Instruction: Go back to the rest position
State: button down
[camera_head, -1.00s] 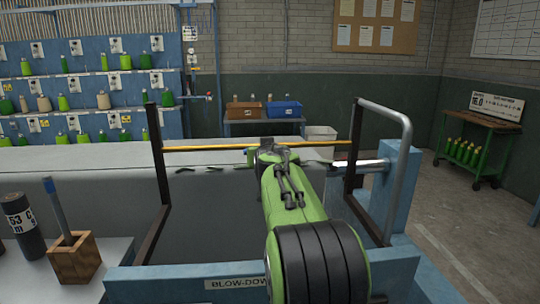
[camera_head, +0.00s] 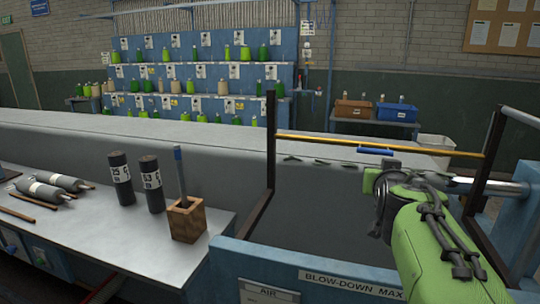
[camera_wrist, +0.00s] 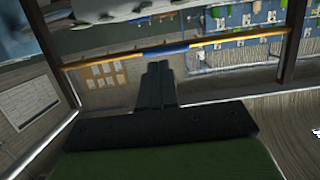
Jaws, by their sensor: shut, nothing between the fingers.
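My gripper (camera_wrist: 158,68) shows in the wrist view with its two dark fingers together and nothing between them. Its tips appear just below the blue sleeve (camera_wrist: 166,51) of a yellow bar (camera_wrist: 215,42); I cannot tell how far apart they are. In the head view my green arm reaches in from the lower right over the blue blow-down booth (camera_head: 262,256). The gripper's fingers are not clearly seen there. The yellow bar (camera_head: 315,140) spans the booth's two dark posts, and its blue sleeve (camera_head: 376,151) lies just beyond my wrist.
The booth's dark left post (camera_head: 270,140) and grey pipe frame (camera_head: 524,117) flank my arm. On the left bench (camera_head: 100,235) stand two dark cylinders (camera_head: 152,184) and a wooden block (camera_head: 186,220) with a handle. A blue rack (camera_head: 205,75) with green bottles stands behind.

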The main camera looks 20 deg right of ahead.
jog(key=s+a+f+n+g+y, duration=0.1)
jog(key=s+a+f+y, duration=0.1)
jog(key=a, duration=0.4)
jog(key=s+a+f+n+y, duration=0.1)
jog(key=s+a+f+y, duration=0.15)
jog(key=a, duration=0.25)
jog(key=s+a+f+n+g+y, duration=0.25)
jog(key=s+a+f, duration=0.35)
jog(key=s+a, duration=0.3)
jog(key=s+a+f+n+g+y, duration=0.1)
jog(key=s+a+f+n+g, duration=0.15)
jog(key=s+a+f, duration=0.65)
notch_tip(320, 180, up, 15)
jog(key=s+d+p, duration=0.2)
jog(key=d+p, duration=0.1)
jog(key=p, duration=1)
jog(key=shift+s+r+g, duration=0.15)
jog(key=shift+s+g, duration=0.1)
jog(key=shift+g, duration=0.15)
jog(key=shift+r, duration=0.25)
jog(key=c, duration=1.8)
grip_release()
